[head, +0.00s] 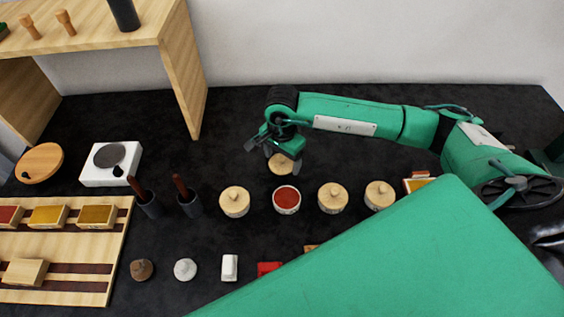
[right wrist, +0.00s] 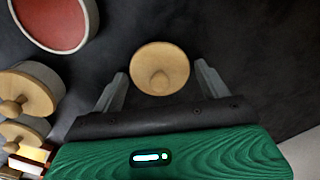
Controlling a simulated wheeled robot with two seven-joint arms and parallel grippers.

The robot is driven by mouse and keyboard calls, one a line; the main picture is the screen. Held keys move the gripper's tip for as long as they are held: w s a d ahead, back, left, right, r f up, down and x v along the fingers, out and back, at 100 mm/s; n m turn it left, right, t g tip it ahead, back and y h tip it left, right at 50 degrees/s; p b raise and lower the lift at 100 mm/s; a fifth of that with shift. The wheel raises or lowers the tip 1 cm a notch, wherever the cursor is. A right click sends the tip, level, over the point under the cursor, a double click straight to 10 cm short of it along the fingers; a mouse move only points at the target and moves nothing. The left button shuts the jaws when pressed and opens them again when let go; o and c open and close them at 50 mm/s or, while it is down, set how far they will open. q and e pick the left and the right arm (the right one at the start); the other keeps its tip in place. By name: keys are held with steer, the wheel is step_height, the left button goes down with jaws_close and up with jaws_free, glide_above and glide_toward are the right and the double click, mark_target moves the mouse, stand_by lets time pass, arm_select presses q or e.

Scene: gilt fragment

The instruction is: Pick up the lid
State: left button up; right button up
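The lid (head: 281,164) is a round pale wooden disc with a knob. It lies on the dark table behind an open pot (head: 286,199) with red contents. My right gripper (head: 275,149) is over the lid and hides part of it. In the right wrist view the lid (right wrist: 160,66) shows whole, knob towards the camera, between the two spread fingers of my right gripper (right wrist: 160,74). The fingers look apart from it. How high they are above the table is hard to tell. My left gripper is not in view.
Lidded pots (head: 234,202) (head: 333,197) (head: 380,195) stand in a row beside the open pot. Two dark cups with brown handles (head: 189,201) are left of them. A wooden rack (head: 73,262) and a shelf (head: 182,70) are at left. Table behind the lid is clear.

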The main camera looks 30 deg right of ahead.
steer(key=c, duration=0.7)
steer(key=shift+r, duration=0.15)
